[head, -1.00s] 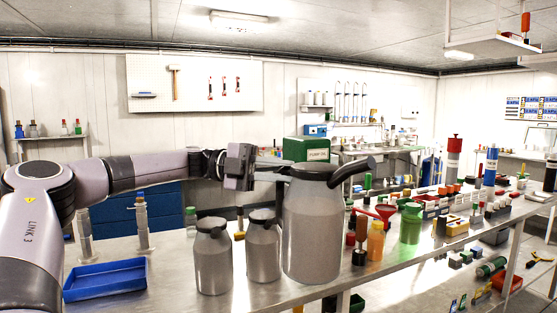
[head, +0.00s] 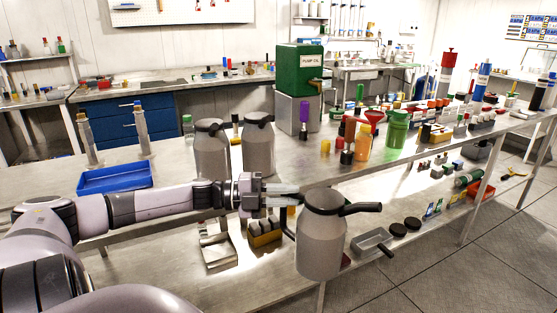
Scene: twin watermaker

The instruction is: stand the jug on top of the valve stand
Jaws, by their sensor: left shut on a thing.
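The grey jug (head: 320,243) with a black lid and black handle hangs upright in front of the bench, at the lower middle of the head view. My left gripper (head: 284,194) reaches in from the left and is shut on the jug near its top. The finger contact is partly hidden. I cannot tell for sure which thing is the valve stand; a grey block (head: 297,110) stands on the bench under a green pump oil can (head: 299,68). My right gripper does not show.
Two similar grey jugs (head: 212,150) (head: 258,147) stand on the bench behind my left arm. A blue tray (head: 114,179) lies at the left. An orange bottle (head: 363,143) and a green jug (head: 396,131) stand right of the block. A lower shelf holds a grey tray (head: 370,240).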

